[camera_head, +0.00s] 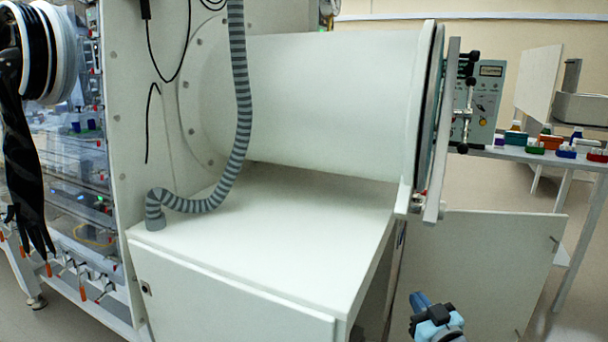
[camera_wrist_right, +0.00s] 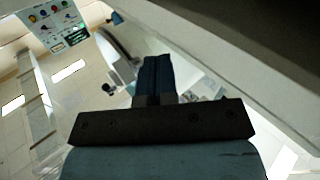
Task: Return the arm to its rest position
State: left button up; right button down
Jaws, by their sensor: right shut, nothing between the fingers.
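My right gripper (camera_head: 420,302) shows at the bottom edge of the head view, right of the white cabinet and below the large white cylinder. Only its blue tip and part of the wrist show there. In the right wrist view its two dark blue fingers (camera_wrist_right: 158,68) are together, with nothing between them. They point toward a blurred background of ceiling lights and pale surfaces. The rest of my right arm is mostly out of view. My left gripper is in neither view.
The white cylindrical chamber (camera_head: 320,95) ends in a door (camera_head: 435,130) at right, above the white cabinet (camera_head: 270,230). A grey ribbed hose (camera_head: 240,90) hangs in front. A black glove (camera_head: 22,165) hangs at left. A table (camera_head: 560,158) with coloured boxes stands at right.

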jog(key=s+a+r+y, duration=0.15)
jog(key=s+a, duration=0.35)
jog(key=s, duration=0.5)
jog(key=s+a+r+m+y, duration=0.1)
jog(key=s+a+r, duration=0.25)
jog(key=s, duration=0.65)
jog(key=s+a+r+y, duration=0.2)
jog(key=s+a, duration=0.3)
jog(key=s, duration=0.4)
pick_arm(q)
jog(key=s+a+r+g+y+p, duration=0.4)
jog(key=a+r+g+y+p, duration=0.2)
jog(key=p, duration=3.2)
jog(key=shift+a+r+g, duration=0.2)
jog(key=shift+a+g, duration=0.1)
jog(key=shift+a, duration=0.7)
pick_arm(e)
jog(key=s+d+r+g+h, duration=0.3)
jog(key=d+r+g+h, duration=0.2)
jog(key=d+g+h, duration=0.1)
jog(key=shift+s+d+r+g, duration=0.4)
jog(key=shift+d+g, duration=0.3)
jog(key=shift+d, duration=0.3)
